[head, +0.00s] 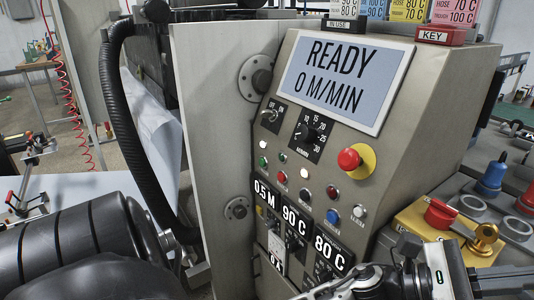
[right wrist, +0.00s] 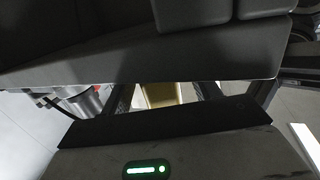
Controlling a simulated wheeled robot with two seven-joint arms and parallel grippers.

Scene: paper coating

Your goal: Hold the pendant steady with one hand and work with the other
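A tall grey control console (head: 250,190), which may be the pendant, fills the middle of the head view. Its display (head: 345,80) reads "READY 0 M/MIN". Below are black knobs, lit buttons, a red mushroom button (head: 350,159) on a yellow ring, and readouts of 0.5 M, 90 C and 80 C. My left arm enters at lower left, beside the console; its gripper fingers are not visible. My right gripper (head: 335,290) is at the console's lower front, partly cut off. In the right wrist view two dark finger parts (right wrist: 165,93) stand apart with something cream between; the tips are hidden.
A yellow plate (head: 405,218) with a red knob and brass fitting is at right, near my right arm. Blue and red plugs (head: 494,176) stand behind it. A black hose (head: 130,140) and white sheet (head: 155,135) are left of the console. A red KEY box (head: 440,36) sits on top.

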